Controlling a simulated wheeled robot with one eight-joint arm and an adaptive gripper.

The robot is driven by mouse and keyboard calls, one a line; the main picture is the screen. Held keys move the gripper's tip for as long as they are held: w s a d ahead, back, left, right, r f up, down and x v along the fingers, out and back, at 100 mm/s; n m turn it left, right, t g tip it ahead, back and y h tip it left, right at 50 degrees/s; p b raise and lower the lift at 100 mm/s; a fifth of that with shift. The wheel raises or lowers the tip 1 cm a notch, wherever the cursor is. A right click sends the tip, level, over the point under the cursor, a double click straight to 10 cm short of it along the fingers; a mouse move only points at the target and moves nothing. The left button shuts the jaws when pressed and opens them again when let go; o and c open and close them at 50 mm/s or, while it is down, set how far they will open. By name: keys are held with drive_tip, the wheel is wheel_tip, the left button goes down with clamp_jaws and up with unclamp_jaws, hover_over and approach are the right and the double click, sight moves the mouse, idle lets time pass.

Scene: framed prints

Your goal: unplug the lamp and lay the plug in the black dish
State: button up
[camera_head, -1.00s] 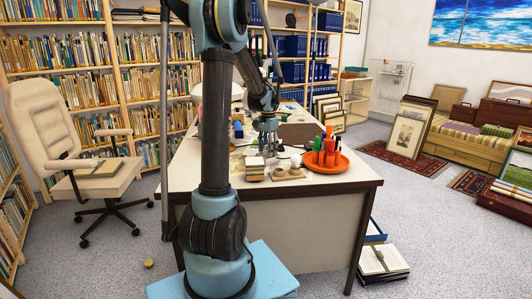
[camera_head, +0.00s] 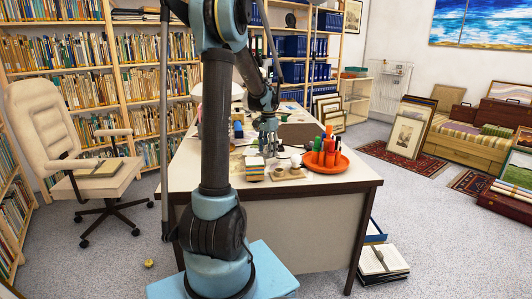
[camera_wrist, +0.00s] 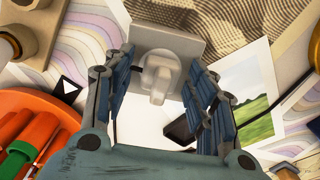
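A pale, translucent plug (camera_wrist: 158,78) sits at a light grey block or plate (camera_wrist: 180,42) in the wrist view. I cannot tell how far it is seated. My gripper (camera_wrist: 158,70) is open, with one blue finger on each side of the plug and visible gaps between. In the head view my gripper (camera_head: 267,147) is low over the desk, among small items, and the plug is too small to make out. A small dark object (camera_wrist: 180,128) shows between the fingers; I cannot tell what it is. I cannot clearly identify the lamp or the black dish.
An orange tray (camera_head: 326,163) with pens stands to the right on the desk (camera_head: 318,186); it also shows in the wrist view (camera_wrist: 62,112). Tape rolls (camera_head: 279,173) and a stack of notes (camera_head: 254,170) lie near the gripper. A landscape picture (camera_wrist: 245,95) lies right of the fingers.

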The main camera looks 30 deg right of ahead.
clamp_jaws()
drive_tip(key=shift+r, duration=0.15)
drive_tip(key=shift+r, duration=2.85)
